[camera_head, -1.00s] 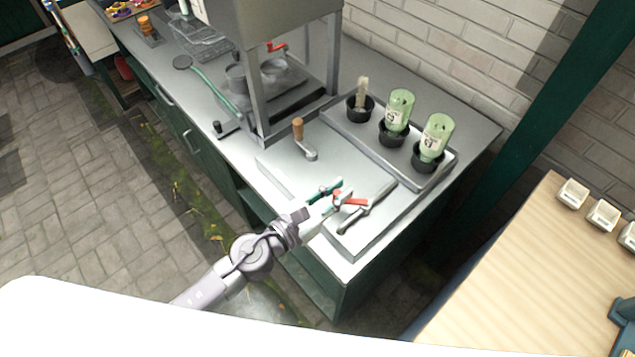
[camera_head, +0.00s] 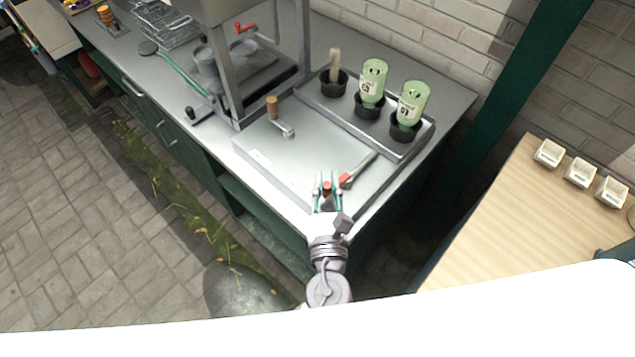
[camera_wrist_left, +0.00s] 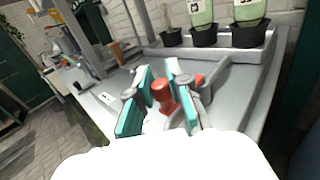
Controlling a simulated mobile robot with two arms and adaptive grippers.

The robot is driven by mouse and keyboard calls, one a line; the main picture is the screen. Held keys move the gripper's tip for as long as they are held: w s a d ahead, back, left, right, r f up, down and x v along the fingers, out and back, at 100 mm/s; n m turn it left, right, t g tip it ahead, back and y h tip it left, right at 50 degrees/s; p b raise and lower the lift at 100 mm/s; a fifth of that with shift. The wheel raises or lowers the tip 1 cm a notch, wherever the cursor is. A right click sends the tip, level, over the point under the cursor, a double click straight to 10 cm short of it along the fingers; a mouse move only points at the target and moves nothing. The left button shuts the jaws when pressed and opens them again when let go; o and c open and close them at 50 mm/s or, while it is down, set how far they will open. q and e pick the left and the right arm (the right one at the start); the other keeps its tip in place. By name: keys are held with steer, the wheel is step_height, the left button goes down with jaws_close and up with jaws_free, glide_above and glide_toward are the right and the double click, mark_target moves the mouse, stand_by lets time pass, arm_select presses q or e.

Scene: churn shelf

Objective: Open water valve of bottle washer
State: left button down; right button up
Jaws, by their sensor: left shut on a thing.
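The bottle washer (camera_head: 318,106) is a grey tray with black cups, at the right end of the metal counter. A grey pipe (camera_head: 362,166) lies in front of it and carries the red water valve handle (camera_head: 346,180), whose red knob end (camera_wrist_left: 163,92) shows in the left wrist view. My left gripper (camera_head: 327,188) reaches in from below, with its teal fingers on either side of the knob end, shut on the handle. The fingers hide part of the handle and the near end of the pipe. My right gripper is in no view.
Two green bottles (camera_head: 373,83) (camera_head: 412,103) stand upside down in cups; a brush (camera_head: 335,66) stands in a third. A crank with a wooden grip (camera_head: 272,107) is left of the valve. A wooden table (camera_head: 500,220) with small white dishes is at the right.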

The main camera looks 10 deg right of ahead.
arm_select(q)
steer(key=shift+s+d+n+y, duration=0.1)
steer(key=shift+n+y, duration=0.2)
steer(key=shift+y, duration=0.2)
steer(key=c, duration=1.1)
jaws_free()
steer(key=shift+o, duration=0.2)
steer(key=s, duration=1.2)
steer(key=shift+a, duration=0.4)
